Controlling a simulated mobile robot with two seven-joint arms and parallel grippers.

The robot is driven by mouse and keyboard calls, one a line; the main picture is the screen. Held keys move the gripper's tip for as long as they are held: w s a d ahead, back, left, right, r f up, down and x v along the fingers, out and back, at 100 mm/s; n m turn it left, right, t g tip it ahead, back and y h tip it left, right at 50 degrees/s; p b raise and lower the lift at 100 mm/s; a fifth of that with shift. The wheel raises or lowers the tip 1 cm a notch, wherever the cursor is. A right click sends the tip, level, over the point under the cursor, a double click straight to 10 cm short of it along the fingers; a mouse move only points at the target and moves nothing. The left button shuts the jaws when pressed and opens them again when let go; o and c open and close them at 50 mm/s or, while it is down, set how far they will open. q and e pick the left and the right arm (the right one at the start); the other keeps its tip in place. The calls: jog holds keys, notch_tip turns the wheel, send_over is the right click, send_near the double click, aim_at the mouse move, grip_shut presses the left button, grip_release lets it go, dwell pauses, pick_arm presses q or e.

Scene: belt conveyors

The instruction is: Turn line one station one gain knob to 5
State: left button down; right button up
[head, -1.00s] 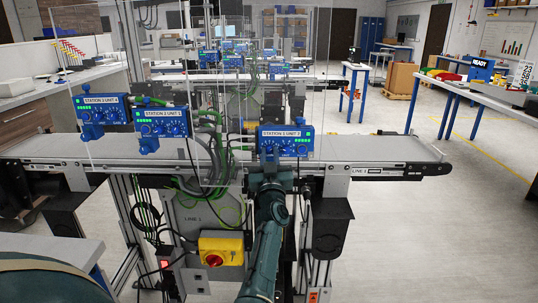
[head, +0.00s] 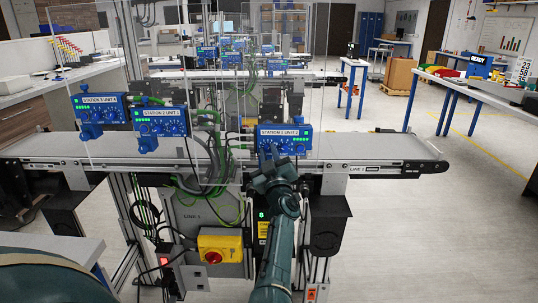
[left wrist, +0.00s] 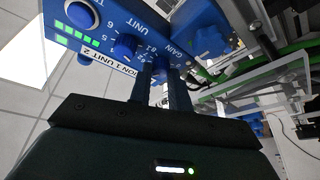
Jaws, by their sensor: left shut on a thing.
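The blue station 1 control unit (head: 299,146), its label seeming to read "STATION 1 UNIT 2", stands on the line 1 conveyor. In the left wrist view the unit (left wrist: 104,22) appears tilted, with a gain label and small numbers. My left gripper (head: 272,152) is at the unit's front. In the left wrist view its two fingers (left wrist: 162,72) are closed around the blue gain knob (left wrist: 174,58), mostly hidden between them. A second blue knob (left wrist: 123,47) is just left of the fingers. My right gripper is not in view.
A clear panel rises behind. A yellow box with a red switch (head: 220,246) hangs below. The belt's right end is clear.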

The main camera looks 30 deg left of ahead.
pick_arm(q)
jog(key=shift+a+r, duration=0.1)
jog(key=shift+r, duration=0.1)
jog(key=c, duration=1.7)
grip_release()
jog(key=o, duration=0.4)
jog(key=shift+f, duration=0.15)
jog(key=shift+f, duration=0.1)
